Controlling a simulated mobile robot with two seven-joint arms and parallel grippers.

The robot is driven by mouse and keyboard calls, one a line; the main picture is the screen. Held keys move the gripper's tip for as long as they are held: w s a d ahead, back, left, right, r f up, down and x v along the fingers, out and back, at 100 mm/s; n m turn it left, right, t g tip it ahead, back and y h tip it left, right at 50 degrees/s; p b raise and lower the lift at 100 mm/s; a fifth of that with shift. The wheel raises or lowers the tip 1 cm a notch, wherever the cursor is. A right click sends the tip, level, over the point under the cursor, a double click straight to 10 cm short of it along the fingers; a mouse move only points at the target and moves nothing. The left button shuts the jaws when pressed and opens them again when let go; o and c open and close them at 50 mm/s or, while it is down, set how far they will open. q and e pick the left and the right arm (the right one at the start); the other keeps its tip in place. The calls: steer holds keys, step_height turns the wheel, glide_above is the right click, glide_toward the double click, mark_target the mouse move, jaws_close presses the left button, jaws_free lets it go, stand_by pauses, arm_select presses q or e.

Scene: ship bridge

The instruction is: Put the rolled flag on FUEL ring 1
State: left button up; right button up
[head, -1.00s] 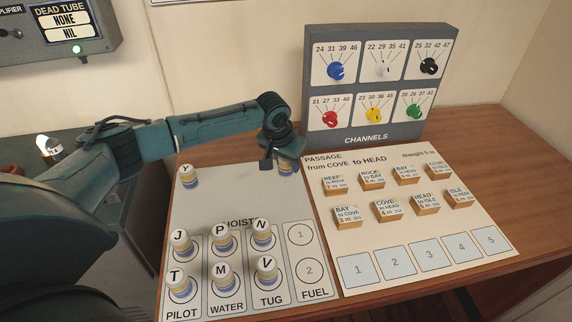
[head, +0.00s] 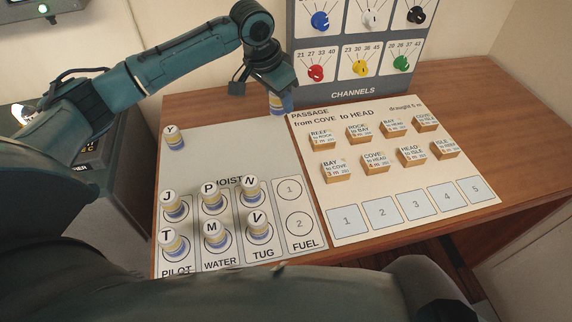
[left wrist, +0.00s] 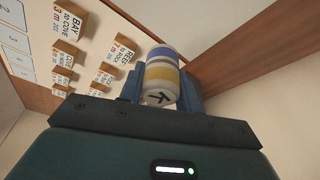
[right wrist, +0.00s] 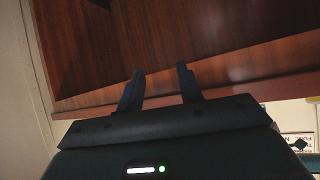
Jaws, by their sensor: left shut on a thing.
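My left gripper (head: 279,90) is shut on a rolled flag (head: 281,105), a cream, blue and yellow cylinder. It is held near the back right of the hoist mat, and appears raised. In the left wrist view the rolled flag (left wrist: 161,76) sits between the fingers, its white end marked with what looks like a K. FUEL ring 1 (head: 290,189) is empty, in front of the held flag, with the empty FUEL ring 2 (head: 298,224) nearer me. My right gripper (right wrist: 160,88) is open and empty, facing brown wood in the right wrist view.
Other rolled flags stand on the PILOT, WATER and TUG rings, including N (head: 250,190) and V (head: 258,225) beside FUEL. Flag Y (head: 173,138) stands at the back left. The passage sheet (head: 314,182) with several wooden blocks lies right. The channels panel (head: 353,91) stands behind.

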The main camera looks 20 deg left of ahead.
arm_select(q)
steer(key=s+d+m+g+h, duration=0.25)
steer(key=s+d+m, duration=0.55)
steer(key=s+m, duration=0.5)
steer(key=m+p, duration=0.1)
glide_toward(296, 193)
steer(key=shift+g+y, duration=0.35)
steer(key=shift+g, duration=0.1)
steer(key=x, duration=0.3)
steer(key=w+x, duration=0.1)
steer(key=x, duration=0.1)
steer(key=shift+d+f, duration=0.25)
steer(key=shift+d, duration=0.2)
steer(key=shift+s, duration=0.1)
steer(key=o, duration=0.5)
steer(key=shift+f, duration=0.15)
steer(key=o, duration=0.4)
steer(key=shift+o, duration=0.2)
steer(key=v, duration=1.2)
